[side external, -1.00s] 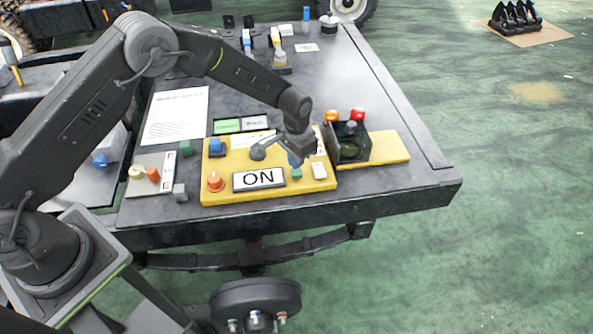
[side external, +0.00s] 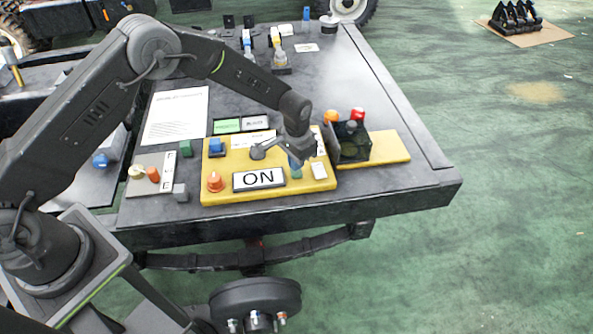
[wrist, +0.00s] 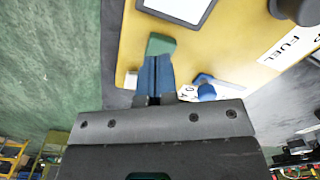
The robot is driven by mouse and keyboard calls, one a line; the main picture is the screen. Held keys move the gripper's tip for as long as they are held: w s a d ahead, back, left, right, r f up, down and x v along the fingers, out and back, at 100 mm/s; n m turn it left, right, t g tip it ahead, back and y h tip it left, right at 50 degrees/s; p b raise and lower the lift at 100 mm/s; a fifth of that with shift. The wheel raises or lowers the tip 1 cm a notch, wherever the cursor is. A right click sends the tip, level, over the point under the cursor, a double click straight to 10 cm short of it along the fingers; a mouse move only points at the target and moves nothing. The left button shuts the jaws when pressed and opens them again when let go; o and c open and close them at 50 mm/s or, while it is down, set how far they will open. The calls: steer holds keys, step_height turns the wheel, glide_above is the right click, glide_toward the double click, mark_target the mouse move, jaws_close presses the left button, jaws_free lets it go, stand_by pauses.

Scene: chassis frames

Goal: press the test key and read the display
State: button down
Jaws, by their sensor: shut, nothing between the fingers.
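The yellow panel (side external: 230,194) lies on the dark bench and its display (side external: 258,179) reads ON. A green key (side external: 296,174) sits right of the display; it also shows in the wrist view (wrist: 160,44). My gripper (side external: 295,163) is shut and empty, with its blue fingertips (wrist: 155,62) at the green key. The fingertips overlap the key's near edge in the wrist view; I cannot tell whether they press it. A pale key (side external: 319,170) sits just right of the green one. Only the edge of the display (wrist: 183,8) shows in the wrist view.
An orange knob (side external: 215,182), a blue switch (side external: 216,147) and a dark round knob (side external: 258,152) stand on the panel. A dark open box (side external: 353,144) with red and orange lamps stands close right of my gripper. A printed sheet (side external: 176,115) lies behind left.

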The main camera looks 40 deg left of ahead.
steer(key=shift+f, duration=0.45)
steer(key=shift+f, duration=0.2)
steer(key=shift+f, duration=0.4)
steer(key=shift+r, duration=1.4)
steer(key=shift+r, duration=2.5)
